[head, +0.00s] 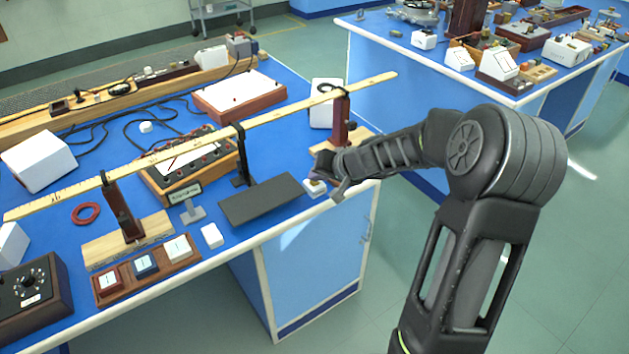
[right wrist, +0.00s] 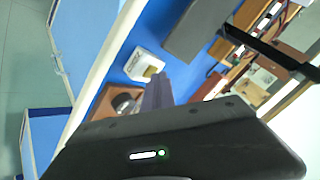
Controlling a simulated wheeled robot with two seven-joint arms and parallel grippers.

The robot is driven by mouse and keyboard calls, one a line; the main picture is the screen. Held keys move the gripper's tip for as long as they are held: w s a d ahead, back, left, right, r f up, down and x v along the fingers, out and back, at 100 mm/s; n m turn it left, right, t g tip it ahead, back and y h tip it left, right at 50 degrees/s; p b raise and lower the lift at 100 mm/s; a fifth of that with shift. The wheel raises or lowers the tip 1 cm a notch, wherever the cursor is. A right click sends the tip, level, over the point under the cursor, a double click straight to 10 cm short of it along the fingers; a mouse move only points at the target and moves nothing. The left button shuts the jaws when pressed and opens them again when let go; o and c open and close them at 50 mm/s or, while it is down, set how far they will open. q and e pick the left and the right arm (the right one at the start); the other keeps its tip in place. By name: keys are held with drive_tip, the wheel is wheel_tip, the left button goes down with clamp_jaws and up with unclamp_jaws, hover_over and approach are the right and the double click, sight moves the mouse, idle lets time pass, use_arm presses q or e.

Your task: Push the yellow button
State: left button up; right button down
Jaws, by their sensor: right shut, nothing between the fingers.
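A small white box with a yellow button (head: 316,187) sits near the front right corner of the blue bench. In the right wrist view the white box (right wrist: 143,64) lies just beyond my fingertips, and the yellow button (right wrist: 151,71) shows on its top. My right gripper (head: 326,173) reaches in from the right, close beside and above the box. Its fingers (right wrist: 158,88) are shut with nothing between them. I cannot tell whether they touch the button. My left gripper is not in view.
A dark flat plate (head: 261,200) lies left of the button box. A long wooden ruler (head: 200,142) spans above the bench on stands, one behind my gripper. A white block (head: 212,236) and a rack of switches (head: 147,268) stand left. The bench's front edge is close.

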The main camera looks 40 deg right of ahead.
drive_tip(key=shift+r+p, duration=0.6)
drive_tip(key=shift+r, duration=0.25)
wheel_tip(320, 180, up, 5)
drive_tip(key=p, duration=0.4)
idle(0.9)
